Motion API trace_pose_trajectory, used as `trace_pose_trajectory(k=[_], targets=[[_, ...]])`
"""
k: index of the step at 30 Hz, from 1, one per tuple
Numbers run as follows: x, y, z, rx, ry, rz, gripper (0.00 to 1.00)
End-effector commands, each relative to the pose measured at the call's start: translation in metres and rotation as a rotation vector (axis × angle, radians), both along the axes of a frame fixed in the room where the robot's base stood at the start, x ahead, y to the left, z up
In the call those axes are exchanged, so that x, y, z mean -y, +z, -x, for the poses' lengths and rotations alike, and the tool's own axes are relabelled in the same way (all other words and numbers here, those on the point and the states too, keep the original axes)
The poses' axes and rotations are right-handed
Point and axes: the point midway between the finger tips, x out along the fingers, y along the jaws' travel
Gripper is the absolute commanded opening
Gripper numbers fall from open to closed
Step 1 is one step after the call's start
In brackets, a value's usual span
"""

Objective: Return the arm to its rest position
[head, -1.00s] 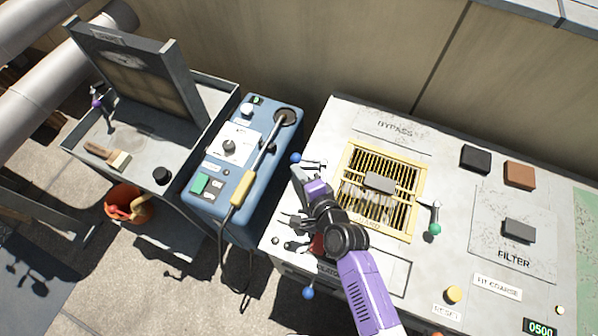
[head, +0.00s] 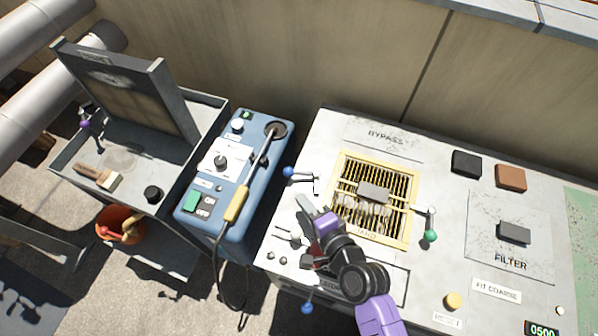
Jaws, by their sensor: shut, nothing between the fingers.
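My gripper (head: 304,205), dark grey with purple parts on the wrist, is over the left part of the grey condenser panel (head: 337,128). It points up and left, beside the yellow grille (head: 347,228) and below the blue-knobbed lever (head: 289,172). Its fingers look closed together and hold nothing. My purple forearm enters from the bottom edge and hides part of the panel's front edge.
The panel also bears a green-knobbed lever (head: 430,236), a yellow button (head: 453,301), and black (head: 466,164) and brown (head: 511,178) blocks. Left stand a blue machine (head: 198,228) with a yellow-handled wand (head: 237,204) and a grey bin (head: 215,118) with a raised lid.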

Motion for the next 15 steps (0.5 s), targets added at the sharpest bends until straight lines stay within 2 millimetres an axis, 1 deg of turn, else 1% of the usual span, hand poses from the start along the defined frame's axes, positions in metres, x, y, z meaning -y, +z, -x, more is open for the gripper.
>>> trace_pose_trajectory(k=[5, 8, 11, 13, 15], targets=[[0.001, 0.001, 0.001, 0.009, 0.004, 0.013, 0.0], [0.005, 0.006, -0.003, 0.063, 0.009, 0.069, 0.0], [0.014, 0.034, -0.014, 0.192, 0.009, 0.177, 0.0], [0.03, 0.052, -0.006, 0.297, -0.001, 0.299, 0.0], [0.046, 0.063, 0.007, 0.366, -0.012, 0.402, 0.0]])
